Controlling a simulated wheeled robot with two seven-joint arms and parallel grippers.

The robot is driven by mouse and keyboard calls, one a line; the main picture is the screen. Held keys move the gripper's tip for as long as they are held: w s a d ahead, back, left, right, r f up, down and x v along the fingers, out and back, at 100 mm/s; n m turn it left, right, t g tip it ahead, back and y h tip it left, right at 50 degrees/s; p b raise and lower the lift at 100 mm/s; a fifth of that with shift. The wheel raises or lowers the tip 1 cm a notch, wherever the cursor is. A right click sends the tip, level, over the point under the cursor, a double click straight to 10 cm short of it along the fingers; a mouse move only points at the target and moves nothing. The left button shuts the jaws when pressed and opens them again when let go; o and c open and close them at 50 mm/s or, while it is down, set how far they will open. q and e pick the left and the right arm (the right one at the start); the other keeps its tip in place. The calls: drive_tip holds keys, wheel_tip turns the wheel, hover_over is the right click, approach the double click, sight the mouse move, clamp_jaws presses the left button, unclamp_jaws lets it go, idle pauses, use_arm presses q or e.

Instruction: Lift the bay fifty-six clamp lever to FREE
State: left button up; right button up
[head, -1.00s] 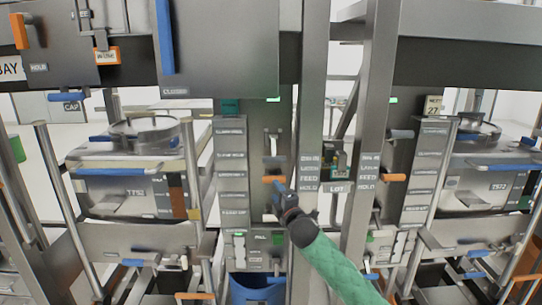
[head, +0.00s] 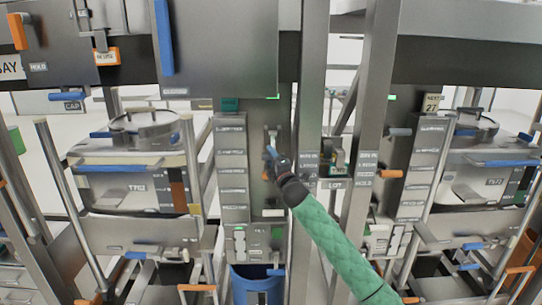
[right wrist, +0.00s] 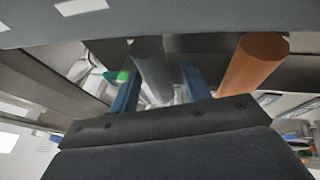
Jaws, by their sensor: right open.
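My right gripper (head: 271,153) reaches up from the lower right to the upright grey panel (head: 257,195) in the middle of the head view. Its blue fingers are apart. In the right wrist view a grey round lever (right wrist: 152,70) shows between the two open fingers (right wrist: 160,92), with no clear contact. An orange handle (right wrist: 257,62) lies just right of the right finger; in the head view it is mostly hidden behind the gripper (head: 265,176). A pale slotted fitting (head: 272,131) shows just above the fingertips. I cannot read a bay number or FREE mark here. My left gripper is out of view.
A labelled strip (head: 231,170) stands left of the panel and a steel post (head: 309,110) close to its right. A similar bay at right has a grey lever (head: 400,132) and orange handle (head: 391,174). A blue bin (head: 257,284) sits below.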

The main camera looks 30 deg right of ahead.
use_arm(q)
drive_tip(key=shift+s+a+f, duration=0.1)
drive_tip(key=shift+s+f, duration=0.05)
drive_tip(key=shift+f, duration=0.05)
use_arm(e)
drive_tip(key=shift+w, duration=0.2)
clamp_jaws()
